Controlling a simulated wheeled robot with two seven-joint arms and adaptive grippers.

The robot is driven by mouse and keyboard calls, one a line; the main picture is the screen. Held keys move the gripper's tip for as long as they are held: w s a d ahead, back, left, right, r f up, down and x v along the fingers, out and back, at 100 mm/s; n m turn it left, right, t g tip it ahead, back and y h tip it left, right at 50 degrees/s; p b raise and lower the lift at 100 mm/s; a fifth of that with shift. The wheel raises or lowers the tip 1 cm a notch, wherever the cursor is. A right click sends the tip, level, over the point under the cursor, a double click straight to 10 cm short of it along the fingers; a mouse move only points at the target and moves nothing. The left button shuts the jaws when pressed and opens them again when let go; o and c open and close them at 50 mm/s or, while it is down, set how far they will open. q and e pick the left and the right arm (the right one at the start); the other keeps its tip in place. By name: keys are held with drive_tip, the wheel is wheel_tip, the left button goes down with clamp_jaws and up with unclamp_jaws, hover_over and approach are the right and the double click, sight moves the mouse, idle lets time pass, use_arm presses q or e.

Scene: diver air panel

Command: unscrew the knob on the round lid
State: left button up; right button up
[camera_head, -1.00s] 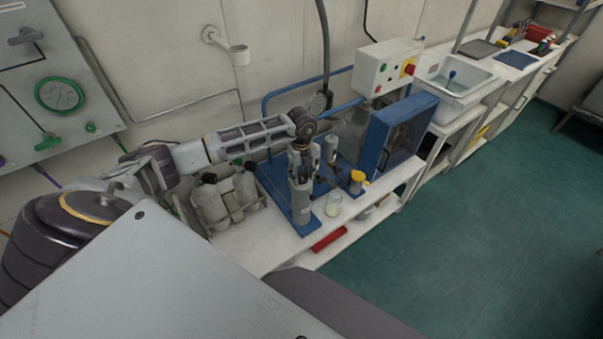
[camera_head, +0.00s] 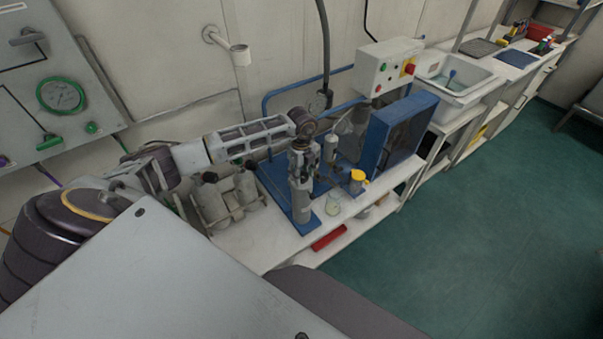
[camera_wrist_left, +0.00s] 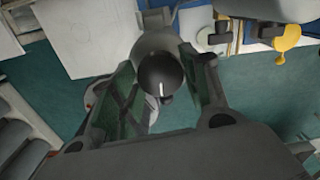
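The dark round knob (camera_wrist_left: 161,76) shows in the left wrist view, on top of a grey rounded body (camera_wrist_left: 157,44) that looks like the lid. My left gripper (camera_wrist_left: 161,88) has its two fingers apart, one on each side of the knob, with visible gaps. In the head view my left gripper (camera_head: 303,158) points down over an upright grey cylinder (camera_head: 302,205) on the blue base. The gripper hides the cylinder's top and the knob there. My right gripper is not in view.
Grey bottles in a rack (camera_head: 212,202) stand left. A blue box (camera_head: 397,135) is behind to the right. The white bench edge is close in front.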

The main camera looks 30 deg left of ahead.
sight(301, 175)
use_arm(q)
drive_tip(key=o, duration=0.4)
drive_tip(key=shift+r, duration=6)
